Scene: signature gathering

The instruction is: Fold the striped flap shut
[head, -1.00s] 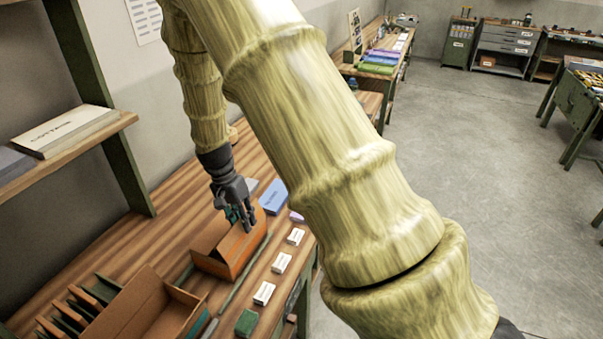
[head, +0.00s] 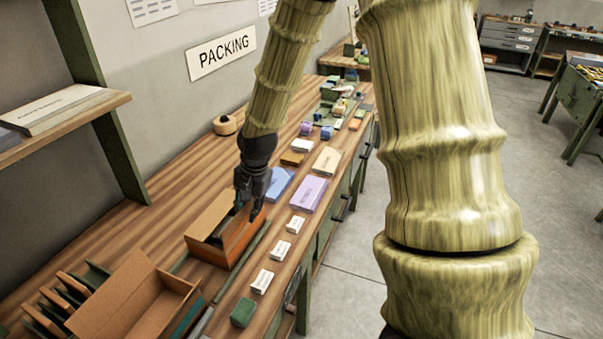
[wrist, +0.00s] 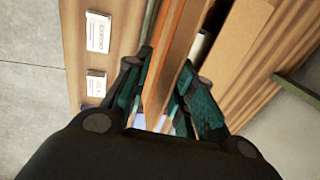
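An open cardboard box (head: 222,256) with an orange-brown side stands on the bench. A plain brown flap (head: 208,216) stands raised on its left side and also shows in the wrist view (wrist: 238,42). A dark gap lies between this flap and the orange side. My gripper (head: 247,208) is at the far part of the box, pointing down. In the wrist view my gripper (wrist: 162,100) has its fingers spread, with an orange-brown panel (wrist: 176,45) between or beyond them; I cannot tell if they touch it. I cannot make out stripes on any flap.
A larger open carton (head: 130,300) and upright dividers (head: 70,295) stand at the near left. White cards (head: 280,250), a green block (head: 243,313), a purple box (head: 308,194) and a blue box (head: 278,184) lie along the right. Bare bench lies left of the box.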

